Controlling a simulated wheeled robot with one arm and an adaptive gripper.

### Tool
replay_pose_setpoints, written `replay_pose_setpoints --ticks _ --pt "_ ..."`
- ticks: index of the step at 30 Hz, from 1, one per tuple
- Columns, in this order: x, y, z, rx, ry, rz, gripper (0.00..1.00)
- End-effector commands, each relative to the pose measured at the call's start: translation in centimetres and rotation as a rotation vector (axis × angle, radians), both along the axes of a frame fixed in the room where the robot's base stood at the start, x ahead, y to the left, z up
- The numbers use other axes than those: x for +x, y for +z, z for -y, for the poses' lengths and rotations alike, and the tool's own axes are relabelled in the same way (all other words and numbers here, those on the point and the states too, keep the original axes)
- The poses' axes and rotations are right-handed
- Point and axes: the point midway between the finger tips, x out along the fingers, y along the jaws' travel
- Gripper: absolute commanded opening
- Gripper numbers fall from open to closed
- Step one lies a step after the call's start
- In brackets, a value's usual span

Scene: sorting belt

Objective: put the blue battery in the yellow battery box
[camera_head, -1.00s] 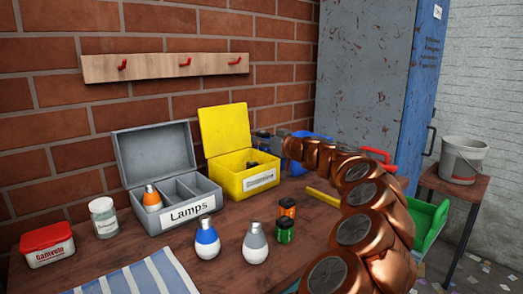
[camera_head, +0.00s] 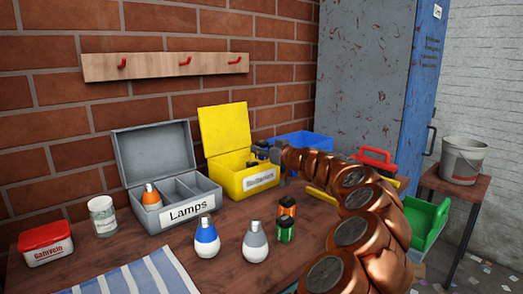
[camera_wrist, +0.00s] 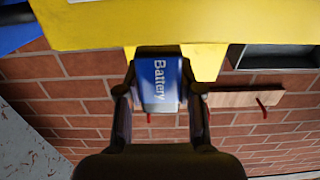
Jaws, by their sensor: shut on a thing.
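The yellow battery box (camera_head: 228,182) stands open at the back of the bench, lid raised; its yellow wall fills the top of the wrist view (camera_wrist: 210,25). Something dark shows inside it. My gripper (camera_head: 274,156) is at the box's right end. The battery is dark and small in the head view (camera_head: 262,148), overlapping the box's right rim. I cannot tell whether its lower end is inside the box.
The grey Lamps box (camera_head: 150,222) holds an orange lamp. An orange battery (camera_head: 287,207), a green battery (camera_head: 285,232), a blue lamp (camera_head: 207,238) and a grey lamp (camera_head: 255,243) stand in front. A blue bin (camera_head: 305,141) is behind my gripper.

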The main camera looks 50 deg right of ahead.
Motion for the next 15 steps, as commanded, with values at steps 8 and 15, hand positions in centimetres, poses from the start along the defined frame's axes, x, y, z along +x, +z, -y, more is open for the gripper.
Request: replay_pose_setpoints --ticks 8,15 --pt "0.01 -0.48 0.00 0.001 0.000 0.001 0.00" --pt "0.00 -0.80 0.01 -0.001 -0.001 0.001 0.00"
